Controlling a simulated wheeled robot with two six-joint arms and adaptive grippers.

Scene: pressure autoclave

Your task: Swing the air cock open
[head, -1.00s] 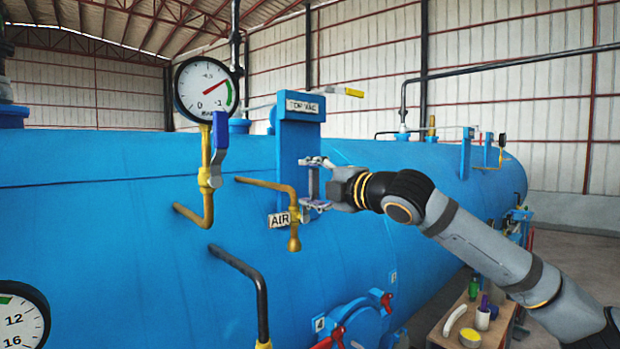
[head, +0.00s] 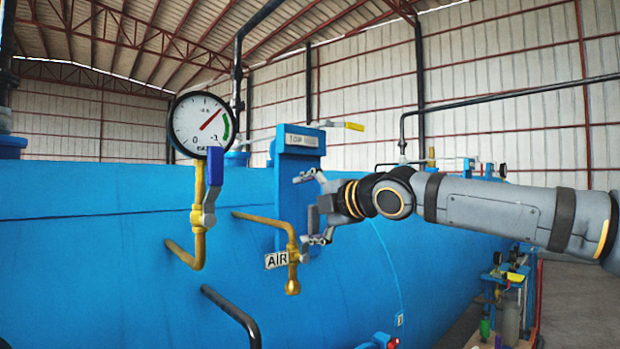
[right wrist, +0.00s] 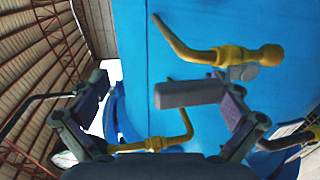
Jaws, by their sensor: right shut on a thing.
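The air cock (head: 293,256) is a brass valve on a bent brass pipe beside a white AIR tag (head: 277,260), on the front of the blue vessel. Its brass body also shows in the right wrist view (right wrist: 238,58). My right gripper (head: 312,208) is at the cock's upper right, its fingers spread above and below a grey bar that seems to be the cock's lever (right wrist: 190,93). It is shut on this lever, though the exact contact is hard to make out. My left gripper is not in view.
A round pressure gauge (head: 200,125) stands left of the cock, above a brass valve with a blue handle (head: 215,167). A blue post with a label plate (head: 299,165) rises behind my right gripper. A black pipe (head: 232,315) sticks out below. Bottles stand at the lower right.

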